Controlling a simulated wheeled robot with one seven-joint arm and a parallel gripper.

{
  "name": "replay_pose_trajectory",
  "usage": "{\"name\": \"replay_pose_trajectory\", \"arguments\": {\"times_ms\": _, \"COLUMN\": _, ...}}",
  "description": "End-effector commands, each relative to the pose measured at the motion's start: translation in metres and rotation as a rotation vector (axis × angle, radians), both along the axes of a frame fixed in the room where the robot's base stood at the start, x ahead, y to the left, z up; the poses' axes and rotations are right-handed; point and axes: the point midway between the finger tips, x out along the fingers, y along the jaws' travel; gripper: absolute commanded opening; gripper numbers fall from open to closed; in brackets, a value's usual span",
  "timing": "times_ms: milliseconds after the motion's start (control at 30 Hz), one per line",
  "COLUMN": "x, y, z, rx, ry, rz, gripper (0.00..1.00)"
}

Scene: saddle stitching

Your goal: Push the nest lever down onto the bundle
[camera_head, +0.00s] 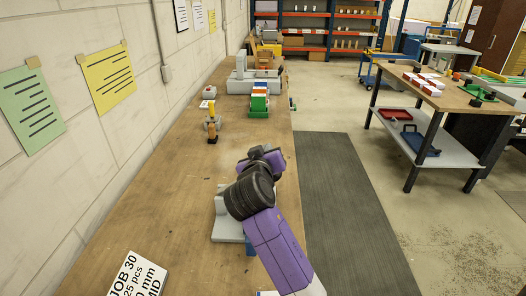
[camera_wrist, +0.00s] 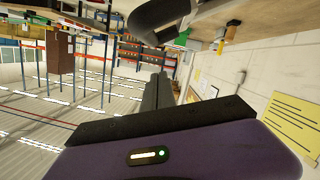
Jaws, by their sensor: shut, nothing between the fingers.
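My purple and black arm reaches over the near part of the bench in the head view and hides its own gripper tips there. Beneath it is a grey fixture (camera_head: 228,229) with a flat base and an upright block, partly covered by the arm. A small blue piece shows at its right side. I cannot make out the nest lever or the bundle for certain. In the wrist view my gripper (camera_wrist: 157,93) shows dark fingers close together, shut and empty. A dark curved shape (camera_wrist: 153,18) crosses the top of that view; I cannot tell what it is.
The wooden bench (camera_head: 170,190) runs along the wall. A job card (camera_head: 125,272) lies near left. Farther along stand a small yellow-and-black tool (camera_head: 211,124), a green-based holder (camera_head: 259,104) with coloured blocks, and a grey machine (camera_head: 253,80). Bare bench lies left of the fixture.

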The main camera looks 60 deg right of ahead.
Motion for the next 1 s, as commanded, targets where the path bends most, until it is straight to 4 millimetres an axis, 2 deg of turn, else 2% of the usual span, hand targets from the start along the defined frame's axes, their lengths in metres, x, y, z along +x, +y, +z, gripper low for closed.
{"name": "replay_pose_trajectory", "arguments": {"times_ms": 33, "x": -0.005, "y": 0.0, "z": -0.01, "rx": 0.005, "ry": 0.009, "rz": 0.0, "gripper": 0.0}}
{"name": "replay_pose_trajectory", "arguments": {"times_ms": 233, "x": -0.011, "y": -0.003, "z": -0.027, "rx": 0.003, "ry": 0.007, "rz": 0.001, "gripper": 0.0}}
{"name": "replay_pose_trajectory", "arguments": {"times_ms": 767, "x": -0.013, "y": -0.005, "z": -0.033, "rx": 0.005, "ry": -0.004, "rz": 0.002, "gripper": 0.0}}
{"name": "replay_pose_trajectory", "arguments": {"times_ms": 1000, "x": -0.025, "y": -0.011, "z": -0.053, "rx": 0.048, "ry": -0.073, "rz": 0.001, "gripper": 0.0}}
